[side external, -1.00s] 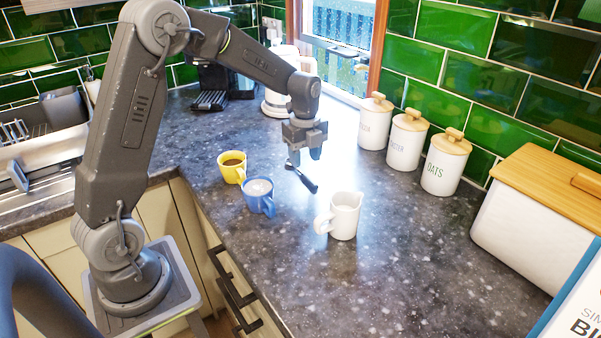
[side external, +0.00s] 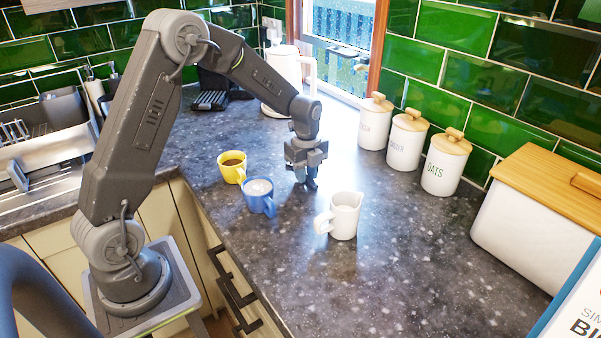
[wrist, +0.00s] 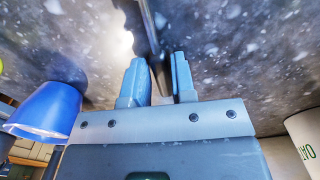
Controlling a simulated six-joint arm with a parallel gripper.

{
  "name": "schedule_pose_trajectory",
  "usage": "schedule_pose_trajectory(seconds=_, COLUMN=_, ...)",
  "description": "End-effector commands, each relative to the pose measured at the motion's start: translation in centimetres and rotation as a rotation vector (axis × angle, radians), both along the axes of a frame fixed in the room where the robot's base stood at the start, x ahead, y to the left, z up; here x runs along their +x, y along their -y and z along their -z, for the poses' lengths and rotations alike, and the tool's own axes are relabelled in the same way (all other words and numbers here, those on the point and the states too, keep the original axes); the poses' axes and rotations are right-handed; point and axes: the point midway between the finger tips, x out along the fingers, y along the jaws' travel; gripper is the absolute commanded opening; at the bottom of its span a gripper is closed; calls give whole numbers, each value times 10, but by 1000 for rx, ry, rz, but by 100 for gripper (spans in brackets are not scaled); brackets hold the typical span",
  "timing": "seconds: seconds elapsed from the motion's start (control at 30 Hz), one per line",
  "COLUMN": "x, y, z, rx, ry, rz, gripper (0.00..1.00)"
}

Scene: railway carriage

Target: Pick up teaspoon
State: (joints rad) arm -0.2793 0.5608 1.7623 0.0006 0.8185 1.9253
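The teaspoon (wrist: 150,32) shows in the wrist view as a dark, thin shape running from the top edge down between my fingers. My gripper (wrist: 160,62) has its two blue-grey fingers apart, one on each side of it. I cannot tell whether either finger touches it. In the side view my gripper (side external: 309,184) points straight down, low at the counter, right of the blue mug and behind the white jug. There the spoon is mostly hidden by the fingers.
A blue mug (side external: 258,203) and a yellow mug (side external: 231,175) stand left of my gripper. A white jug (side external: 345,222) is in front. Lidded canisters (side external: 408,147) line the tiled wall, with a white bread bin (side external: 530,222) at right. The counter (side external: 420,270) is clear at front right.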

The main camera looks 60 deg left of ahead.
Motion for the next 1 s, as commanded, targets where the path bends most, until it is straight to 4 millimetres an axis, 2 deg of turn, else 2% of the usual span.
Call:
schedule_pose_trajectory(seconds=0.03, x=0, y=0, z=0, rx=0, ry=0, rz=0, gripper=19)
schedule_pose_trajectory(seconds=0.23, x=0, y=0, z=0, rx=0, ry=0, rz=0, gripper=0)
schedule_pose_trajectory(seconds=0.63, x=0, y=0, z=-4, rx=0, ry=1, rz=0, gripper=0)
schedule_pose_trajectory(seconds=0.77, x=1, y=0, z=-16, rx=1, ry=4, rz=0, gripper=0)
schedule_pose_trajectory(seconds=0.9, x=1, y=0, z=-41, rx=2, ry=6, rz=0, gripper=0)
schedule_pose_trajectory(seconds=1.0, x=-13, y=-16, z=-54, rx=1, ry=4, rz=-6, gripper=0)
